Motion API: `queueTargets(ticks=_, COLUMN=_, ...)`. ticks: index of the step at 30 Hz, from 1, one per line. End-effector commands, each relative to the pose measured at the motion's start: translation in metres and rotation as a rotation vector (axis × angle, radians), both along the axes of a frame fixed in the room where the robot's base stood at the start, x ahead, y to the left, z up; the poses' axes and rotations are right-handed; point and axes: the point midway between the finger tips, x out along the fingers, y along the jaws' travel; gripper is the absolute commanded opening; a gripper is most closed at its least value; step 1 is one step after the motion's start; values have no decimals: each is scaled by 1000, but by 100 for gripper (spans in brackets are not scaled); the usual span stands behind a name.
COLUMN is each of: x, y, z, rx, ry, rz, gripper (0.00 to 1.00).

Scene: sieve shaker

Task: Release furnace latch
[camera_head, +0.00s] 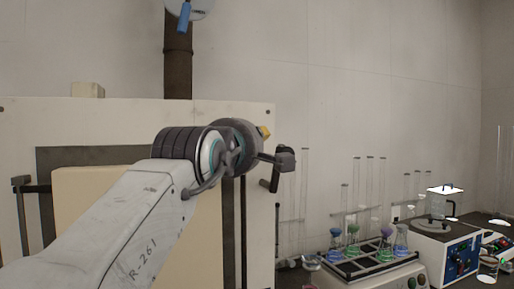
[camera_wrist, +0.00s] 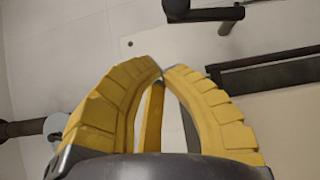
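The furnace (camera_head: 255,112) is a large pale box at the left of the head view, with a dark-framed cream door (camera_head: 80,190). A dark latch handle (camera_head: 285,158) sticks out at its right side; a dark handle also shows at the top of the wrist view (camera_wrist: 205,14). My gripper is mostly hidden behind my arm in the head view, with a bit of yellow finger (camera_head: 265,132) showing left of the latch. In the wrist view my gripper (camera_wrist: 162,71) has its yellow fingertips together with nothing between them, apart from the handle.
A dark flue pipe (camera_head: 178,70) with a blue-handled disc (camera_head: 185,14) rises above the furnace. A rack (camera_head: 375,262) of colored flasks and glass tubes stands at right, beside a blue-fronted device (camera_head: 455,260). The wall space above these is clear.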

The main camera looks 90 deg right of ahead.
Motion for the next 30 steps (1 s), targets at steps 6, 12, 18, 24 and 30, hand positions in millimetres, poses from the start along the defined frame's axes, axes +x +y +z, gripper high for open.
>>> queueTargets(ticks=6, x=10, y=32, z=6, rx=-4, ry=1, rz=-2, gripper=0)
queueTargets(ticks=12, x=16, y=50, z=10, rx=-2, ry=1, rz=-3, gripper=0)
queueTargets(ticks=18, x=18, y=57, z=12, rx=-2, ry=1, rz=-3, gripper=0)
queueTargets(ticks=24, x=18, y=57, z=12, rx=-1, ry=0, rz=-3, gripper=0)
queueTargets(ticks=30, x=18, y=57, z=12, rx=-1, ry=0, rz=-3, gripper=0)
